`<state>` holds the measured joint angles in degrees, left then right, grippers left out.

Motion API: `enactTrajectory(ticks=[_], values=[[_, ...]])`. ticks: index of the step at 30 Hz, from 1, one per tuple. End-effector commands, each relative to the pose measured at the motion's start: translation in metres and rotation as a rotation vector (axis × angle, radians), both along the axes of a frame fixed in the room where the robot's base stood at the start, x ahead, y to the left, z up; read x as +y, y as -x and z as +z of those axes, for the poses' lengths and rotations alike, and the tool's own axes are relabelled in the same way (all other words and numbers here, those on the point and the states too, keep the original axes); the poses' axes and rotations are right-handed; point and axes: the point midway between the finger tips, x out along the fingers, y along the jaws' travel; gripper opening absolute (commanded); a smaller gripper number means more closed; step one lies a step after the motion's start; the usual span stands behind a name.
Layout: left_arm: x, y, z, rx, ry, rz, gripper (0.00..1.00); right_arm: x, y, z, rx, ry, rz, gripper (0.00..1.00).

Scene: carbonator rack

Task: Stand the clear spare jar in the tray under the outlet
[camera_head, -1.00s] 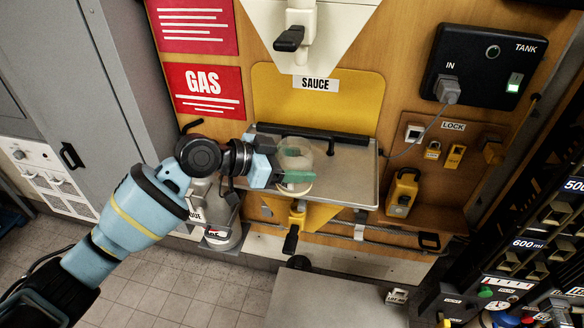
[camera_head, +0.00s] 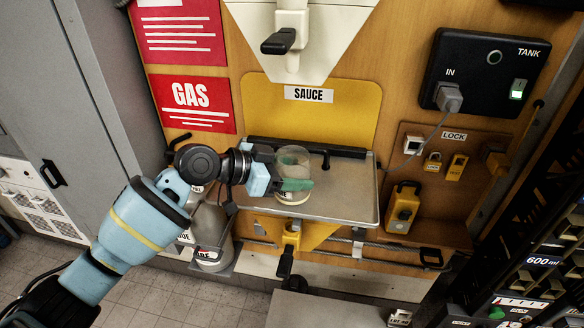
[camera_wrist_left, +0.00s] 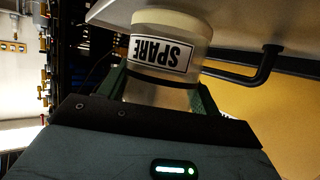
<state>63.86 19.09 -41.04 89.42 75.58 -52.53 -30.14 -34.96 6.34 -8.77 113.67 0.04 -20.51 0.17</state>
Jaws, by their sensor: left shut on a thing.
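The clear spare jar (camera_head: 291,158) is upright over the left part of the metal tray (camera_head: 345,202). My left gripper (camera_head: 290,183) is shut on its side, with green fingers around it. In the left wrist view the jar (camera_wrist_left: 188,26) appears inverted, its SPARE label facing the camera and its pale base close to the tray (camera_wrist_left: 240,22). I cannot tell whether the base touches the tray. The white tapered outlet housing (camera_head: 312,17) with a black lever (camera_head: 278,41) is above, in front of the yellow SAUCE panel (camera_head: 345,112). My right gripper is not in view.
A black bar (camera_head: 340,151) runs along the tray's back, with a short black arm reaching forward. A grey cylinder (camera_head: 210,232) stands below left of the tray. A yellow device (camera_head: 402,208) hangs to the right. The tray's right part is clear.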

Motion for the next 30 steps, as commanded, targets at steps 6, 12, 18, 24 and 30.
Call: enactTrajectory(ticks=[6, 12, 18, 24, 30], values=[[0.0001, 0.0, -0.0008, -0.002, 0.0, 0.001, 0.4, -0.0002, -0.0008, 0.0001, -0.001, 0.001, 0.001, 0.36], [0.0003, -0.0001, -0.0008, -0.002, 0.0, 0.001, 0.4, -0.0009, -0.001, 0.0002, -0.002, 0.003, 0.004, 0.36], [0.0002, 0.0, -0.0023, -0.002, 0.0, 0.001, 0.4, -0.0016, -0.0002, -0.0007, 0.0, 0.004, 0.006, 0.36], [0.0002, 0.0, -0.0051, -0.001, 0.001, 0.001, 0.4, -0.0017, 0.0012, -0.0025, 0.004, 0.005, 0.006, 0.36], [0.0, 0.0, -0.0077, 0.0, 0.001, 0.0, 0.4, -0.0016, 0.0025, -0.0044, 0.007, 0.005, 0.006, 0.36]])
